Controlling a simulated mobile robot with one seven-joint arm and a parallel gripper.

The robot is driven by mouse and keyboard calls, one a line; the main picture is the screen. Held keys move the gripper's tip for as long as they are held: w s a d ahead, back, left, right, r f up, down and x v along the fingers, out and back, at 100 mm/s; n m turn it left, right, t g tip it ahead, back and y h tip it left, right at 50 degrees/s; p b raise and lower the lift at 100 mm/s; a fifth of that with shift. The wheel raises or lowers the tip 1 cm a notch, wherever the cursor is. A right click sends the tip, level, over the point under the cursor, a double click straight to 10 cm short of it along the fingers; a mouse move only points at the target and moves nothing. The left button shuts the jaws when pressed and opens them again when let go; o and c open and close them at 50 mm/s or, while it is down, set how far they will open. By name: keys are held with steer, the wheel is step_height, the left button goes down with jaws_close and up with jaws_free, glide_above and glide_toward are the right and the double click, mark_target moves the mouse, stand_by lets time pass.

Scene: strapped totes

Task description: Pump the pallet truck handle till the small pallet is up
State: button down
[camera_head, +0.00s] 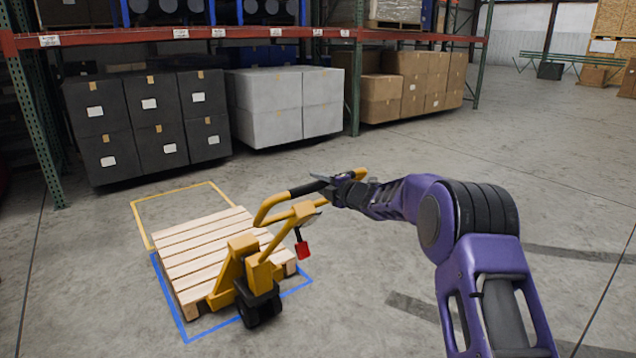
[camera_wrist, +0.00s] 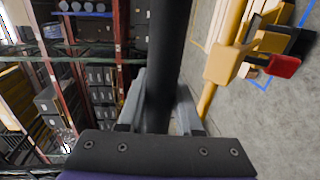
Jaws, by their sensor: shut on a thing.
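The yellow pallet truck (camera_head: 240,268) stands at the front right of the small wooden pallet (camera_head: 196,250). The pallet lies low inside a blue floor outline. The truck's handle (camera_head: 267,206) is a yellow loop with a black grip bar, tilted back toward my arm. My gripper (camera_head: 330,185) is shut on the black grip of the handle. In the wrist view the grip bar runs between both fingers of my gripper (camera_wrist: 158,105). A red lever (camera_head: 302,247) hangs below the handle. The forks are hidden under the pallet, and I cannot tell any gap beneath it.
A yellow floor outline (camera_head: 180,194) lies behind the pallet. Black boxes (camera_head: 150,125), grey boxes (camera_head: 285,105) and brown cartons (camera_head: 410,85) stand under a rack with a red beam (camera_head: 260,33). The floor to the right is clear.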

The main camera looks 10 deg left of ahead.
steer(key=shift+f, duration=0.55)
steer(key=c, duration=0.7)
jaws_free()
steer(key=shift+c, duration=0.2)
steer(key=shift+o, duration=0.8)
steer(key=shift+a, duration=0.1)
steer(key=shift+r, duration=0.1)
steer(key=shift+r, duration=0.1)
